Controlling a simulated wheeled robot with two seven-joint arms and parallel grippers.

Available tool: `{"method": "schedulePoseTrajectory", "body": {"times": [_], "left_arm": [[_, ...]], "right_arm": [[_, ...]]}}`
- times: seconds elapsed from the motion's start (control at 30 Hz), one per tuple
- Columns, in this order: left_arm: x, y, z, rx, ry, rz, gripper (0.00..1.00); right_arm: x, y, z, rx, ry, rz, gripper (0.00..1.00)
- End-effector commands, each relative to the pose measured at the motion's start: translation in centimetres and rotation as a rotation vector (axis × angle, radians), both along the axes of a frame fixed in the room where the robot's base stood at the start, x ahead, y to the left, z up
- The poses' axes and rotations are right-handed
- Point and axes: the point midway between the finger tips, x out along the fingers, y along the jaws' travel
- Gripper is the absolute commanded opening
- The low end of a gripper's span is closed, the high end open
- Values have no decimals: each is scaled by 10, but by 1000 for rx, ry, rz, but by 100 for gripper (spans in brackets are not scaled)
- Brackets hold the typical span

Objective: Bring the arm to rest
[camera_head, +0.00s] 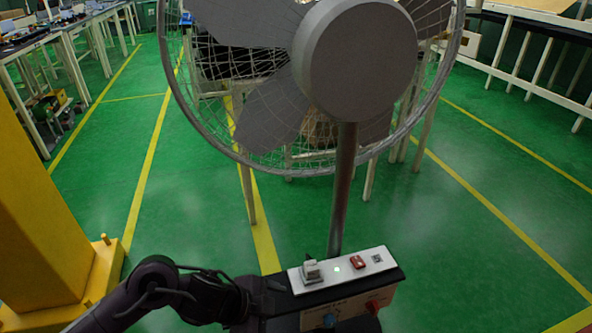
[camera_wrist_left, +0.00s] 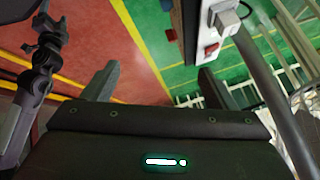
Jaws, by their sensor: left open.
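My left arm comes in from the lower left of the head view. Its gripper (camera_head: 262,290) is at the left end of a dark box with a white top panel (camera_head: 340,268). In the left wrist view my left gripper (camera_wrist_left: 156,78) has its two fingers wide apart, with nothing between them. The panel's edge (camera_wrist_left: 228,45) shows beyond the fingers, at upper right. A grey-white clip (camera_head: 311,271) sits at the panel's left end, and a red part (camera_head: 357,262) sits further right. My right gripper is not in view.
A large grey fan (camera_head: 357,60) with a wire guard stands on a pole (camera_head: 343,190) behind the box. A yellow post (camera_head: 40,210) stands at left. Benches (camera_head: 60,45) line the back. The green floor (camera_head: 190,215) around is mostly clear.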

Motion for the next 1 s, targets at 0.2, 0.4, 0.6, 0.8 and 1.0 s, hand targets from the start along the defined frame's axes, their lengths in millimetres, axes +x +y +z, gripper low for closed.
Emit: {"method": "schedulePoseTrajectory", "body": {"times": [0.2, 0.4, 0.6, 0.8, 1.0], "left_arm": [[8, -30, 33, -153, -101, 302, 79], [5, 28, 41, -167, -12, 783, 79], [-28, 89, 22, -99, 161, 1096, 79], [-74, 131, 4, -28, 340, 1309, 79], [-105, 153, -15, 28, 471, 1431, 79]], "right_arm": [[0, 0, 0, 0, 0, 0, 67], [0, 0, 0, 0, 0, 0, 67], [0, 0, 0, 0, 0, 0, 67], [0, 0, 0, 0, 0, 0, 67], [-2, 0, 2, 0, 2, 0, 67]]}}
